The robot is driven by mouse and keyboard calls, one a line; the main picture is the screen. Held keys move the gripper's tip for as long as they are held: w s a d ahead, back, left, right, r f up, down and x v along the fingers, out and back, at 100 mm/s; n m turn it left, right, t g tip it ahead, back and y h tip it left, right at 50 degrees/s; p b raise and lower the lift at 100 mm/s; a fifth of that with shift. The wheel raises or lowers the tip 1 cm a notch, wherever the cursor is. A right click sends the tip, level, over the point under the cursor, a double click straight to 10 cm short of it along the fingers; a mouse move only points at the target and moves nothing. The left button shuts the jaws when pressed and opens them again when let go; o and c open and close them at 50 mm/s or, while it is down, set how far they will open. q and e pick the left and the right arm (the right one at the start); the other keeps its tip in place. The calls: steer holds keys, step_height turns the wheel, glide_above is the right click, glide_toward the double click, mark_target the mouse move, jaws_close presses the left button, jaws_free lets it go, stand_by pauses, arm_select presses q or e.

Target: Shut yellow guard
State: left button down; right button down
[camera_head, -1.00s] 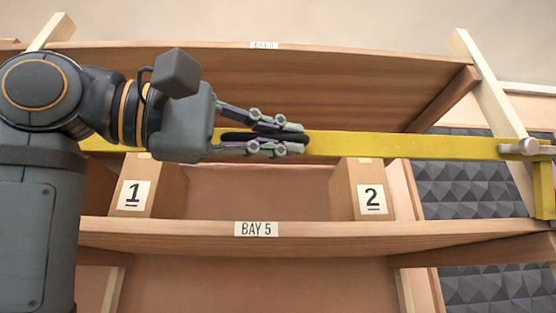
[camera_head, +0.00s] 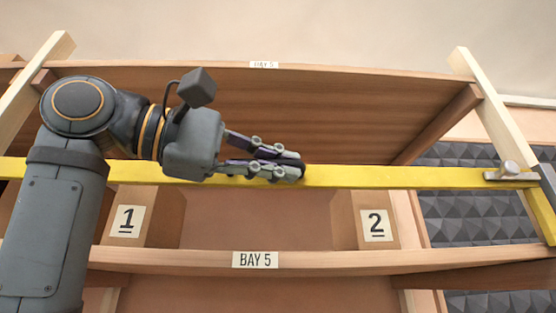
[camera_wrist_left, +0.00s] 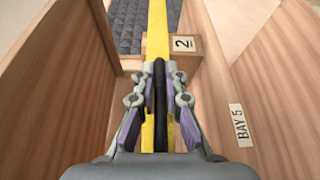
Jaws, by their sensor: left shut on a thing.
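The yellow guard (camera_head: 400,177) is a long bar running across the front of the shelf bay, nearly level in the head view. Its right end meets a grey metal fitting (camera_head: 510,174) at the right upright. In the left wrist view the guard (camera_wrist_left: 156,35) runs away from me, with a black grip (camera_wrist_left: 160,100) along it. My left gripper (camera_head: 300,166) has its fingers on both sides of this grip and is shut on it. In the head view the fingers mostly hide the grip. My right gripper is not in view.
Box 1 (camera_head: 161,215) and box 2 (camera_head: 366,222) stand on the lower shelf (camera_head: 340,262), labelled BAY 5, behind the guard. Pale wooden uprights (camera_head: 490,105) flank the bay. Dark foam panels (camera_head: 465,210) are at the right.

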arm_select(q)
steer(key=c, duration=1.4)
jaws_free()
steer(key=shift+w, duration=0.1)
steer(key=v, duration=1.2)
steer(key=shift+a, duration=0.1)
